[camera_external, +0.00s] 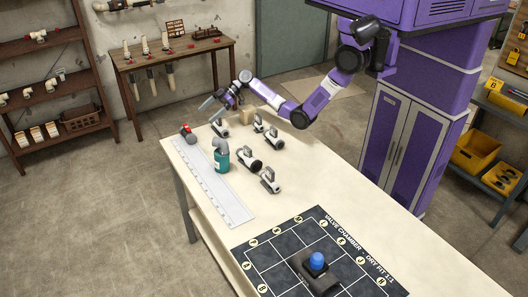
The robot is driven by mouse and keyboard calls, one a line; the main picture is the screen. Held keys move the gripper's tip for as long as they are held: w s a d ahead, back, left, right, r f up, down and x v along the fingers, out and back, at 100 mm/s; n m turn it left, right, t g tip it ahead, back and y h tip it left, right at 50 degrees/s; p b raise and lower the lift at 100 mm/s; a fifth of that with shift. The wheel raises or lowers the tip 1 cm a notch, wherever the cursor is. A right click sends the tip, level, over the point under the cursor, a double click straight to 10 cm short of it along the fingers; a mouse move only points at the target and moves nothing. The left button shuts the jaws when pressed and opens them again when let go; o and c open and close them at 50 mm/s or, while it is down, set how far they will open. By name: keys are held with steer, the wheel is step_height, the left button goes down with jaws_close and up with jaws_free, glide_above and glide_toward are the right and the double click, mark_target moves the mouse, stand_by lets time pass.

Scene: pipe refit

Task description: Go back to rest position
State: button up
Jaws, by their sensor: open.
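My gripper (216,103) is at the end of my purple and white arm, which reaches left from my body at the upper right. It hangs over the far left end of the cream workbench (330,185), above the pipe fittings. Its fingers point left and down, apart and with nothing seen between them. Several white and dark pipe fittings (249,160) stand on the bench below and to the right of it. A small fitting with a red part (188,134) lies at the bench's far left corner.
A teal container (221,158) stands beside a long pale ruler (210,185). A cardboard-coloured block (242,119) sits near the back edge. A dark valve chamber mat (290,235) holds a black fitting with a blue cap (317,262). A brown table (180,52) and shelves (45,50) stand behind.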

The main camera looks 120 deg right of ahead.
steer(key=s+a+r+n+t+h+p, duration=0.1)
steer(key=a+r+n+h+p, duration=0.2)
steer(key=a, duration=0.8)
steer(key=a+r+n+t+h+p, duration=0.1)
steer(key=a+r+n+h+p, duration=0.15)
steer(key=a, duration=0.95)
steer(key=s+a+f+m+y+b, duration=0.2)
steer(key=s+a, duration=1)
steer(key=s+a+f+m+y+b, duration=0.1)
steer(key=s+a+m+y+b, duration=0.2)
steer(key=s+a, duration=0.9)
steer(key=shift+s+f+m+t, duration=0.15)
steer(key=shift+f+m+t, duration=0.15)
steer(key=shift+f+m, duration=0.1)
